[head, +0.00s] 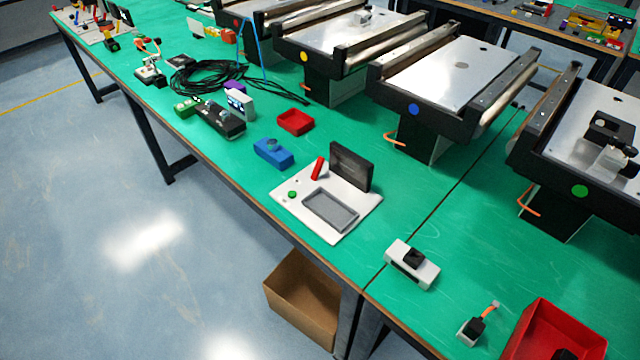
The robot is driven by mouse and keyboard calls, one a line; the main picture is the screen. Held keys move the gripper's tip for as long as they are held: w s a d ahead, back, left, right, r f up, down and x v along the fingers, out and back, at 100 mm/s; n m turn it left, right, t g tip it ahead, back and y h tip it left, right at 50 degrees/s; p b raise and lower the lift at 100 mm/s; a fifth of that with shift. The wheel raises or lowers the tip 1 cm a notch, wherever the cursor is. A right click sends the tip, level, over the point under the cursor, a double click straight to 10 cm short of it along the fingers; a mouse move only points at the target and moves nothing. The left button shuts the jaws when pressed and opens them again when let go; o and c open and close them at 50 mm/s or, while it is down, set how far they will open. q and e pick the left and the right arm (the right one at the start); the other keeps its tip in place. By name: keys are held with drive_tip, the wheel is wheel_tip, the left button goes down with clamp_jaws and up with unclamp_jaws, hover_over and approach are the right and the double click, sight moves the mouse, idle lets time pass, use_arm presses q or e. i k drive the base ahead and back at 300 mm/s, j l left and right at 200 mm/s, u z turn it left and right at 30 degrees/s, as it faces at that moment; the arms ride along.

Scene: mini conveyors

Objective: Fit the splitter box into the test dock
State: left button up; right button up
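The test dock appears to be the white plate (285,207) near the front edge of the green table. It has a grey rectangular recess (330,209) that looks empty, a raised dark lid (351,167) behind it, a red lever (318,168) and a green button (292,194). A white box with a black block on top (425,274) lies on the table right of the dock, apart from it. A blue box (267,151) lies behind and left of the dock. I cannot tell for certain which is the splitter box. Neither gripper is in view.
Mini conveyors (455,75) stand along the back. A small red tray (295,122), a black device (219,121) and coiled black cable (205,77) lie left. A red bin (545,318) and a small orange-tipped part (472,330) are front right. A cardboard box (290,300) stands below the table.

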sight(332, 205)
drive_tip(key=k+l+u, duration=0.2)
drive_tip(key=u, duration=0.25)
drive_tip(key=k+l+u, duration=0.4)
drive_tip(key=i+j, duration=0.05)
drive_tip(key=i, duration=0.05)
